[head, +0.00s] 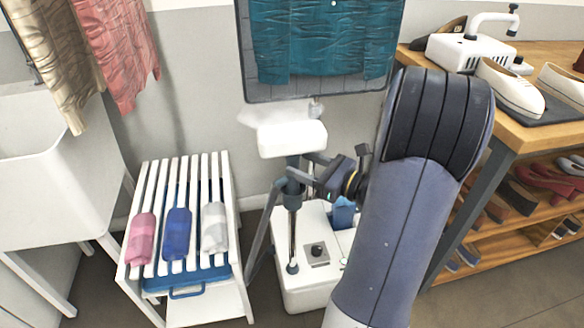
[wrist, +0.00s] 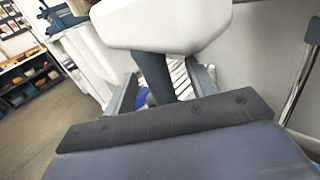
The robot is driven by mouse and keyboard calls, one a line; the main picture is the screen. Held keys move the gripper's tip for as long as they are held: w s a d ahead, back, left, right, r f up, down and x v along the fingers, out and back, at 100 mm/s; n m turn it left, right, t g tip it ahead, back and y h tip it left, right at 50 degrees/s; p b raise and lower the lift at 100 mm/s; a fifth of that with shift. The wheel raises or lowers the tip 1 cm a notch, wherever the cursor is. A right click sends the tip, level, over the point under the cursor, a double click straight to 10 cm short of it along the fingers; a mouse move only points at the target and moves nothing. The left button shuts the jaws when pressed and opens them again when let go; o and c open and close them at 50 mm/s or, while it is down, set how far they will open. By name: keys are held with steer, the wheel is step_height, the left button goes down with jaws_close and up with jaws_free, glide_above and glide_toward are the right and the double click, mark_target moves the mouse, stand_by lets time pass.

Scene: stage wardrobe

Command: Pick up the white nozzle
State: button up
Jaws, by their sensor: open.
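The white nozzle (head: 292,138) is a wide, rounded white head on a dark handle, upright above the white steamer base (head: 290,255). A pale puff of steam hangs at its upper left. In the wrist view the nozzle (wrist: 165,25) fills the top middle, and its dark handle (wrist: 154,76) runs down between my two fingers. My gripper (wrist: 162,88) is open, with a finger on either side of the handle below the white head. In the head view my gripper (head: 308,170) comes in from the right; whether a finger touches the handle cannot be told.
A white slatted bench (head: 150,200) with pink, blue and white-grey rolled items stands left. A teal garment (head: 325,40) hangs on a dark board behind. A wooden shoe shelf (head: 540,135) is right, and a white sink (head: 50,190) far left. Pink and beige garments hang upper left.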

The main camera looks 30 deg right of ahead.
mark_target(289, 162)
steer(key=x, duration=0.2)
steer(key=b+x, duration=0.1)
steer(key=x, duration=0.1)
steer(key=shift+s+a+f, duration=0.1)
steer(key=shift+a, duration=0.2)
steer(key=shift+w+a, duration=0.2)
steer(key=shift+w, duration=0.25)
steer(key=shift+c, duration=0.3)
jaws_close()
